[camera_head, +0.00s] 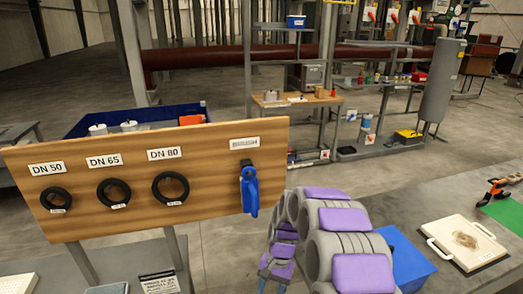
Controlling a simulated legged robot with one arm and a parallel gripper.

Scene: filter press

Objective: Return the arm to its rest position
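My arm with grey links and purple pads curves through the lower middle of the head view. Its narrower end, which seems to be my gripper (273,283), points down toward the bottom edge, just right of the board's stand. Small blue tips show there, partly cut off by the frame. I cannot tell whether it is open or shut, and I see nothing clearly held.
A wooden board (110,222) stands close on the left, with black rings (170,202) and a hanging blue tool (249,190). At right, a table carries a white filter plate (465,270), an orange-black tool (498,190) and a blue box (405,262). Shelves stand behind.

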